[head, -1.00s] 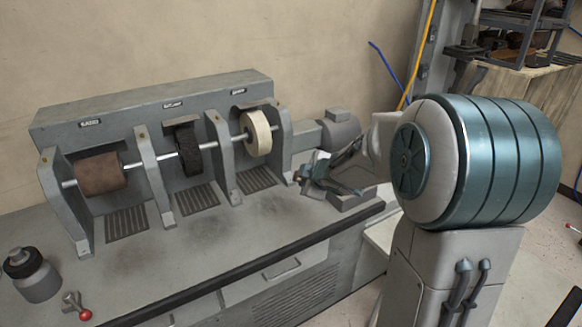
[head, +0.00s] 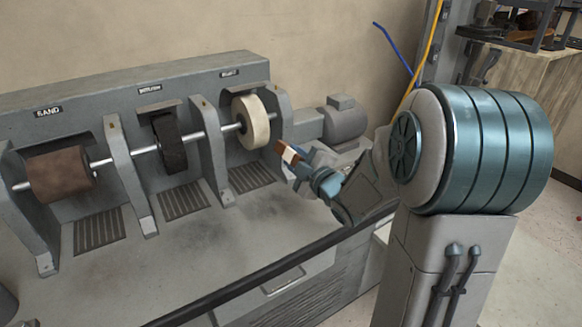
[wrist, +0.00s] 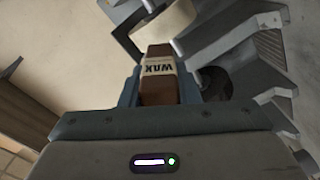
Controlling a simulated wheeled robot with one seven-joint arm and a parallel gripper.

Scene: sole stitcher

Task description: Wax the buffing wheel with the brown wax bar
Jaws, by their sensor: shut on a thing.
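The cream buffing wheel (head: 251,122) sits on the shaft in the right bay of the grey machine, under a small label. My gripper (head: 294,163) is just to the right of that bay, shut on the brown wax bar (head: 288,152). In the wrist view the bar (wrist: 158,75) shows a pale band lettered WAX, between the fingers (wrist: 160,95). Its far end points toward the cream wheel (wrist: 162,28). In the wrist view the bar's tip looks close to the wheel's rim; I cannot tell whether they touch.
A brown sanding drum (head: 62,174) and a black brush wheel (head: 169,143) share the shaft to the left. Grey dividers (head: 213,150) stand between the bays. A motor housing (head: 343,118) is behind my gripper. The bench front (head: 190,265) is clear.

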